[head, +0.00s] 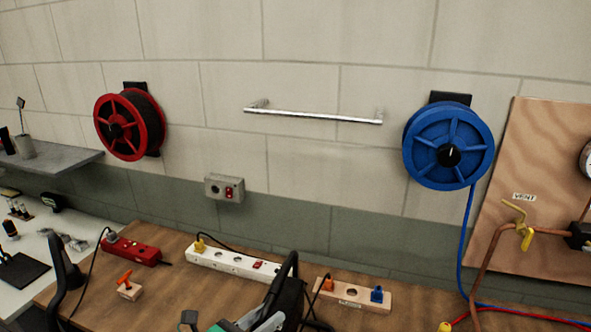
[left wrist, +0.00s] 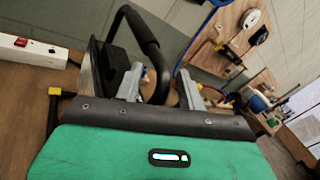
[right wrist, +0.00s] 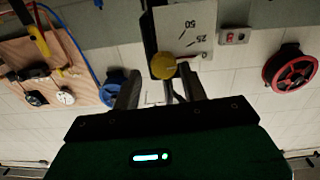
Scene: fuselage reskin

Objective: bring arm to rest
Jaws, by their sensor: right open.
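My left gripper (head: 283,302) is low in the middle of the head view, over the wooden bench. In the left wrist view its two grey fingers (left wrist: 158,84) stand apart. A black curved handle (left wrist: 140,32) rises beyond and between them, with a gap visible beside it; contact cannot be made out. My right gripper (right wrist: 161,88) shows in the right wrist view with its dark fingers spread. A yellow round knob (right wrist: 163,66) and a white scale plate (right wrist: 186,32) appear beyond the fingers. I cannot tell how far off they are.
The bench (head: 190,285) holds a red power strip (head: 132,249), a white one (head: 225,262) and a wooden socket block (head: 352,294). A red reel (head: 117,132), a blue reel (head: 425,130) and a metal rail (head: 315,116) are on the wall. A plywood panel (head: 545,150) stands right.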

